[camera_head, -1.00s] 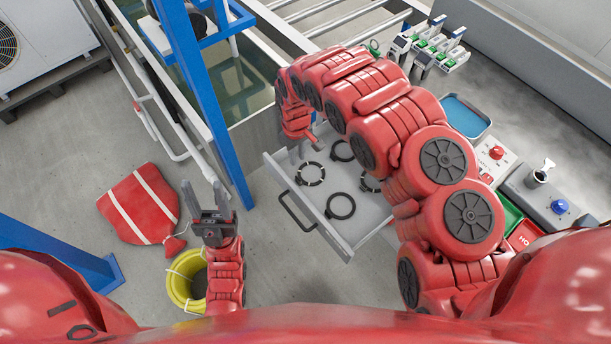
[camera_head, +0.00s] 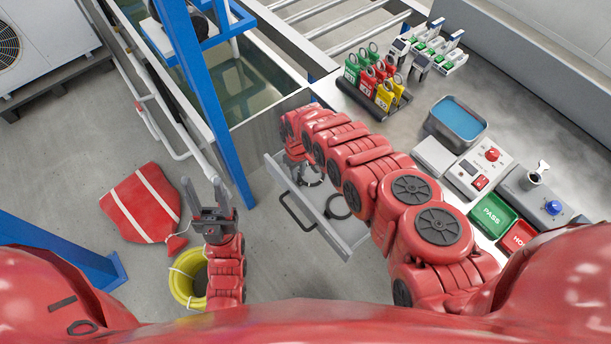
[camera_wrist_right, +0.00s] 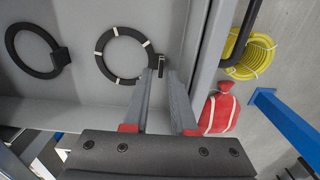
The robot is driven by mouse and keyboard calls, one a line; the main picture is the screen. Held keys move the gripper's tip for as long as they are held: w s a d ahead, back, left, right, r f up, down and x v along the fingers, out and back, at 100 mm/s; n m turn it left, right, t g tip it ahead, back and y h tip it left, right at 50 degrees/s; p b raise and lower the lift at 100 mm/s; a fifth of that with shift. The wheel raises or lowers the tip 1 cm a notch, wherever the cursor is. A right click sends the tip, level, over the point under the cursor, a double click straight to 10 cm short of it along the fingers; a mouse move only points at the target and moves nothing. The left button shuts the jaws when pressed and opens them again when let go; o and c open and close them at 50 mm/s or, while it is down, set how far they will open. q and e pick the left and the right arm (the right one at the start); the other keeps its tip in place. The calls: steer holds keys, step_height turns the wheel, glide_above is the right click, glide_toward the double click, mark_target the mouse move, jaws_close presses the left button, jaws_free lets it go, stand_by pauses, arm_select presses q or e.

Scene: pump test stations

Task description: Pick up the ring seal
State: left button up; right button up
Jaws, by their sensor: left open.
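In the right wrist view, a black ring seal with white marks (camera_wrist_right: 101,57) lies flat in the grey drawer (camera_wrist_right: 85,110), its small dark tab at the fingertips. A plain black ring seal with a square tab (camera_wrist_right: 14,45) lies to its left. My right gripper (camera_wrist_right: 166,74) has its fingers apart over the drawer, close to the marked ring's tab; contact cannot be told. In the head view, my right arm hides part of the open drawer (camera_head: 346,246), and a plain black ring (camera_head: 338,215) partly shows. My left gripper (camera_head: 201,186) is open and empty above the floor.
The drawer's handle (camera_head: 284,207) sticks out towards the floor. A blue post (camera_head: 215,100) stands between my arms. A red bag (camera_head: 140,205) and a yellow hose coil (camera_head: 182,285) lie near my left gripper.

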mark_target(299, 179)
steer(key=shift+f, duration=0.4)
step_height(299, 179, down, 2)
steer(key=shift+s+b, duration=0.1)
steer(key=shift+b, duration=0.55)
steer(key=shift+f, duration=0.15)
steer(key=shift+c, duration=0.3)
jaws_close()
